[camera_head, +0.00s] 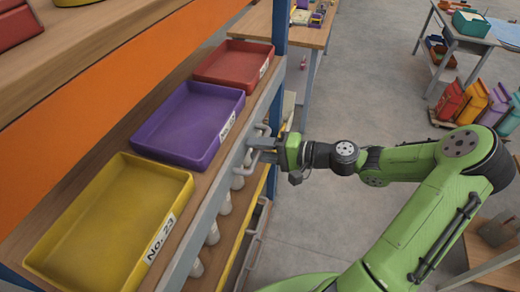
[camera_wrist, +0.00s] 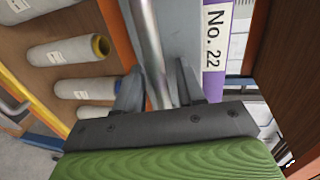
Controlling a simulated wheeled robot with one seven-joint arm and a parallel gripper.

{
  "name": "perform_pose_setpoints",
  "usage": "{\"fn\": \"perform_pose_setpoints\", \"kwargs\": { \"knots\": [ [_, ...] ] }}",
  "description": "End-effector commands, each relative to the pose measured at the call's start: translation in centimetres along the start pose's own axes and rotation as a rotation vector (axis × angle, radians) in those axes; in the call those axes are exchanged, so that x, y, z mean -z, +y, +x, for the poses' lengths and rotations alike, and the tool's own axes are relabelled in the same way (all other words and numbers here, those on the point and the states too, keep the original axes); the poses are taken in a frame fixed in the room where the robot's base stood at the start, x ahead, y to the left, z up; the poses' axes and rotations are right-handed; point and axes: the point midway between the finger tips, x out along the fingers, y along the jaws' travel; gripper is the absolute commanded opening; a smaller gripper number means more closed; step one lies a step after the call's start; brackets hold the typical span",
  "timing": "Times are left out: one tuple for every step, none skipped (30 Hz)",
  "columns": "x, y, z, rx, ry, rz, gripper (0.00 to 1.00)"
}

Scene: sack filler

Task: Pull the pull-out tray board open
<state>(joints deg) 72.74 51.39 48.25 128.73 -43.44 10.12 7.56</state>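The pull-out tray board (camera_head: 208,208) runs along the shelf and carries a yellow tray (camera_head: 110,225), a purple tray (camera_head: 190,122) and a red tray (camera_head: 235,64). Its front edge is grey and has a bent metal bar handle (camera_head: 252,160). My gripper (camera_head: 262,145) is at this handle. In the wrist view the handle's round bar (camera_wrist: 152,40) runs between my two fingers (camera_wrist: 158,85), close to both. I cannot tell whether the fingers press on it. The purple tray's "No. 22" label (camera_wrist: 214,45) shows beside the bar.
A blue post (camera_head: 279,30) stands past the red tray. A wooden table (camera_head: 305,35) stands behind. The grey floor (camera_head: 370,100) right of the shelf is open.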

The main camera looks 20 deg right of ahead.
Motion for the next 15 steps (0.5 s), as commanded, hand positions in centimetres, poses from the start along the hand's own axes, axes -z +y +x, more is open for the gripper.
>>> {"fn": "perform_pose_setpoints", "kwargs": {
  "knots": [
    [0.02, -0.01, 0.00, 0.000, 0.000, 0.000, 0.39],
    [0.02, -0.01, -0.01, 0.000, 0.000, 0.000, 0.39],
    [0.02, -0.01, -0.02, 0.000, 0.000, 0.000, 0.39],
    [0.02, -0.01, -0.03, 0.000, 0.000, 0.000, 0.39],
    [0.02, -0.01, -0.03, 0.000, 0.000, 0.000, 0.37],
    [0.02, -0.01, -0.04, 0.000, 0.000, 0.000, 0.31],
    [0.02, 0.00, -0.04, 0.000, 0.000, 0.000, 0.26],
    [0.02, 0.00, -0.04, 0.000, 0.000, 0.000, 0.22],
    [0.02, 0.00, -0.05, 0.000, 0.000, 0.000, 0.16],
    [0.02, 0.00, -0.05, 0.000, 0.000, 0.000, 0.11],
    [0.02, 0.00, -0.05, -0.001, 0.000, 0.000, 0.06],
    [0.02, 0.01, -0.06, -0.001, 0.000, 0.000, 0.00],
    [0.02, 0.01, -0.06, -0.001, 0.000, 0.000, 0.00],
    [0.02, 0.01, -0.06, -0.001, 0.000, 0.000, 0.00],
    [0.02, 0.01, -0.06, -0.001, 0.000, 0.000, 0.00]
  ]
}}
